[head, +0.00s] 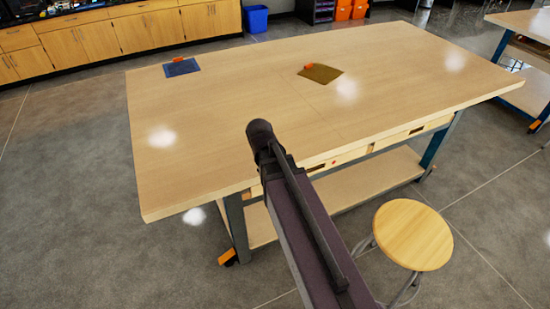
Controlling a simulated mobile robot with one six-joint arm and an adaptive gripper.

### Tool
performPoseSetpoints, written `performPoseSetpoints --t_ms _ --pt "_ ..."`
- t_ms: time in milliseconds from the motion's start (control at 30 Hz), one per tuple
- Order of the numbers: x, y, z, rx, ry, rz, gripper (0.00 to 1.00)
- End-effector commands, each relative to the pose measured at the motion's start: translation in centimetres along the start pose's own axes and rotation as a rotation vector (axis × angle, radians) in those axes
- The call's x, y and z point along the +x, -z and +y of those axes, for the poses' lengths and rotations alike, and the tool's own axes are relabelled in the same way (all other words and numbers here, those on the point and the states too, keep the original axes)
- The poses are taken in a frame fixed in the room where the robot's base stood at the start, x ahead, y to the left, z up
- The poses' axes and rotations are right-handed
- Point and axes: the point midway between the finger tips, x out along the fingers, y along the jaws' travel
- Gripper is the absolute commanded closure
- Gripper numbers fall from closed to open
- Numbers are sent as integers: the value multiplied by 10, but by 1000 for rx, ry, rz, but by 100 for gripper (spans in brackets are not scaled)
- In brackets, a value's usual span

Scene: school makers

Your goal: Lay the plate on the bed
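Two thin flat plates lie on the wooden workbench (225,115). One is a dark blue plate (182,69) near the far left edge, with a small orange tab at its back. The other is a brown-gold plate (325,75) near the middle of the far half, with an orange tab at its back left. They lie well apart. I cannot make out a printer bed, and I cannot tell whether either flat piece is one. My dark arm reaches up from below to the bench's front edge. My gripper does not show, so its state is hidden.
A round wooden stool (412,235) stands in front of the bench at right. Another table (525,22) is at the far right. Wooden cabinets (120,30), a blue bin (256,19) and orange bins (343,10) stand at the back. Most of the benchtop is clear.

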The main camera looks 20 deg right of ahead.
Motion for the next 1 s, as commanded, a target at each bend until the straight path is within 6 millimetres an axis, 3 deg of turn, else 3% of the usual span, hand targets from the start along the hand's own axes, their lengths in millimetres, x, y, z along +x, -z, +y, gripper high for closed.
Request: performPoseSetpoints --t_ms 533,1000 --pt "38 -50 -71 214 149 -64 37" --pt "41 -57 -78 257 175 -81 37"
